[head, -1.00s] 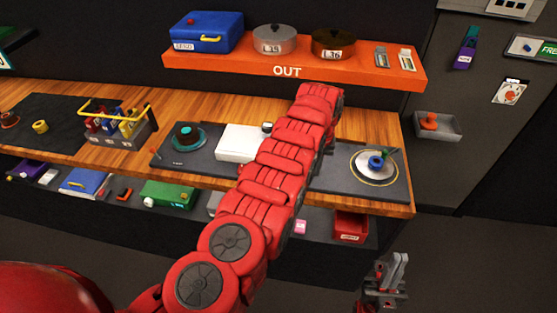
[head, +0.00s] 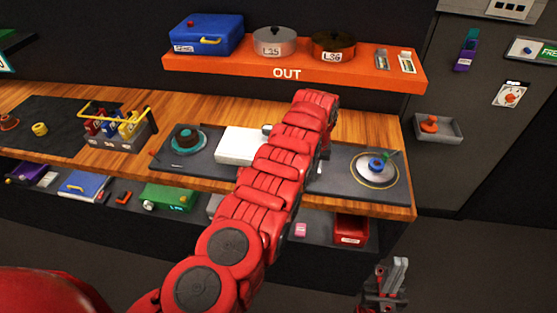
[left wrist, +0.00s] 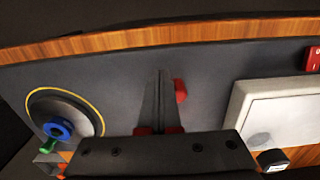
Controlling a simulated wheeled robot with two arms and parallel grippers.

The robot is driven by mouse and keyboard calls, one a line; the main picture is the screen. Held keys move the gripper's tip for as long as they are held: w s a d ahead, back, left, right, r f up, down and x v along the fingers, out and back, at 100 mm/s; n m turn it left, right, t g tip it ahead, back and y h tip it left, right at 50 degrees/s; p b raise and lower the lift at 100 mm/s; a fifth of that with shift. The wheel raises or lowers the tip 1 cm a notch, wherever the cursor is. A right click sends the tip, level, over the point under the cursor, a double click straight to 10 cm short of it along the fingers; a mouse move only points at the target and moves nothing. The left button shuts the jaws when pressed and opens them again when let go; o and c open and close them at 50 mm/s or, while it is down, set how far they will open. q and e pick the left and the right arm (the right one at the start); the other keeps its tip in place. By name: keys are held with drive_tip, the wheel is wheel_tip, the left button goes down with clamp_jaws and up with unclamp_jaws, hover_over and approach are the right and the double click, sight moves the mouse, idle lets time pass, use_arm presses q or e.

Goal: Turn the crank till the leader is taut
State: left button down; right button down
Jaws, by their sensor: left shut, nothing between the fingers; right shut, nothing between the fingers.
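On the grey panel (head: 338,190) a pale round plate with a yellow ring (head: 361,177) carries a blue hub (head: 376,164) and a small green handle (head: 395,155). In the left wrist view, the plate (left wrist: 45,106), blue hub (left wrist: 59,129) and green handle (left wrist: 50,150) are at the left. I cannot tell a leader line. My left gripper (left wrist: 161,75) is shut and empty over the panel, between the plate and the white box (left wrist: 285,113), apart from both. In the head view my arm mostly hides it. My right gripper (head: 398,266) is shut and empty, low before the bench.
The white box (head: 240,146) and a dark knob on a teal disc (head: 187,138) stand left of my arm. A bottle carrier (head: 118,128) is further left. An orange OUT shelf (head: 215,63) hangs above. A lower shelf holds a red bin (head: 351,229).

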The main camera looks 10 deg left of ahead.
use_arm(q)
drive_tip(key=shift+w+a, duration=0.15)
drive_tip(key=shift+a, duration=0.2)
drive_tip(key=shift+w+a+f+b, duration=0.1)
drive_tip(key=shift+w+a+b, duration=0.2)
drive_tip(key=shift+b, duration=1.2)
drive_tip(key=shift+s, duration=0.1)
drive_tip(key=shift+r, duration=0.2)
drive_tip(key=shift+r+p, duration=1.1)
drive_tip(key=shift+r, duration=0.55)
drive_tip(key=shift+r+p, duration=0.45)
drive_tip(key=shift+r, duration=2.3)
drive_tip(key=c, duration=1.5)
unclamp_jaws()
drive_tip(key=shift+c, duration=0.2)
